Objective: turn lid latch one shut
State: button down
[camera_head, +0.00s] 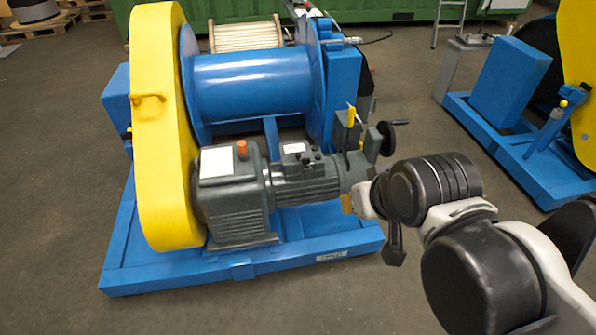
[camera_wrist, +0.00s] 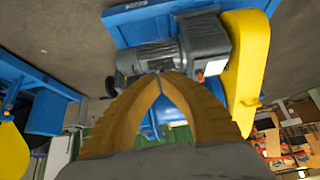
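The chain drive machine has a tall yellow chain cover (camera_head: 160,150) at its left side, with a bar handle (camera_head: 148,98) on its face. The cover also shows at the right of the wrist view (camera_wrist: 247,60). I cannot make out which small part is lid latch one. My gripper shows its tan fingers (camera_wrist: 163,78) in the wrist view, with the tips together and nothing visible between them. In the head view my gripper (camera_head: 347,204) is mostly hidden behind my wrist, near the right end of the grey motor (camera_head: 308,182), well right of the cover.
A blue drum (camera_head: 250,85) stands behind the motor on a blue base frame (camera_head: 180,272). A black handwheel (camera_head: 388,136) sticks out near my wrist. A second blue and yellow machine (camera_head: 512,80) stands at the right. The floor between the machines is clear.

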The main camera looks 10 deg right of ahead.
aim_at(307, 162)
jog(key=i+l, duration=0.25)
jog(key=l, duration=0.15)
jog(key=i+l, duration=0.55)
jog(key=l, duration=0.2)
jog(key=u, duration=0.05)
